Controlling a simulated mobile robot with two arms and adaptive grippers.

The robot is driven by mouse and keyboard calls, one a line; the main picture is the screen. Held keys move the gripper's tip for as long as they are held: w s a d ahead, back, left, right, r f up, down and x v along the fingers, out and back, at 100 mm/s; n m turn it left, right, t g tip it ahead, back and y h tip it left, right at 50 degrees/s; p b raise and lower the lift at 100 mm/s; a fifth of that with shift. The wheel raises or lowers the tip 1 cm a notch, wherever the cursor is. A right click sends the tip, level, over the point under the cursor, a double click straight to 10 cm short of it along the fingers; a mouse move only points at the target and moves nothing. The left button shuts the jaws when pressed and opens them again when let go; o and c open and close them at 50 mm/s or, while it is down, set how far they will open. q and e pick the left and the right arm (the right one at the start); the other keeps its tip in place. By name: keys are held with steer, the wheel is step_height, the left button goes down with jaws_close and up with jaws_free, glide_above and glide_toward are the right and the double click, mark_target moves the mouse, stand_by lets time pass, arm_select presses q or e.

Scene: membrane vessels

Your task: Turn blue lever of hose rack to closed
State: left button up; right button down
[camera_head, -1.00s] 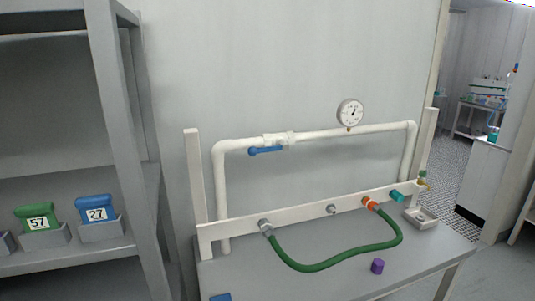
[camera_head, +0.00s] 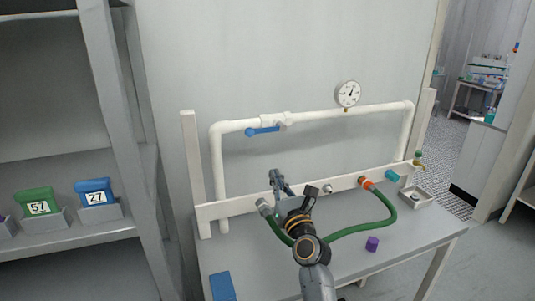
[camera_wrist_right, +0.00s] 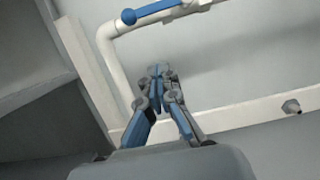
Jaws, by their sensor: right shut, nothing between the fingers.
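The blue lever (camera_head: 263,131) sits on the white pipe of the hose rack (camera_head: 345,114). It lies roughly along the pipe, its rounded end to the left of the valve body. In the right wrist view the blue lever (camera_wrist_right: 150,11) is at the top, beyond my fingertips. My right gripper (camera_head: 277,177) is in front of the rack, below the lever and apart from it. In the right wrist view its fingertips (camera_wrist_right: 158,71) are together with nothing between them. My left gripper is not in view.
A green hose (camera_head: 350,229) loops over the grey table (camera_head: 400,237) in front of the rack. A purple piece (camera_head: 372,243) and a blue item (camera_head: 222,287) lie on the table. A round gauge (camera_head: 347,93) stands on the pipe. Grey shelving (camera_head: 65,240) with numbered bins is at left.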

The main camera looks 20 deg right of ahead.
mark_target(266, 130)
steer(key=w+r, duration=0.6)
steer(key=w, duration=0.3)
steer(key=shift+w+a, duration=0.2)
steer(key=shift+r, duration=0.1)
steer(key=shift+d, duration=0.1)
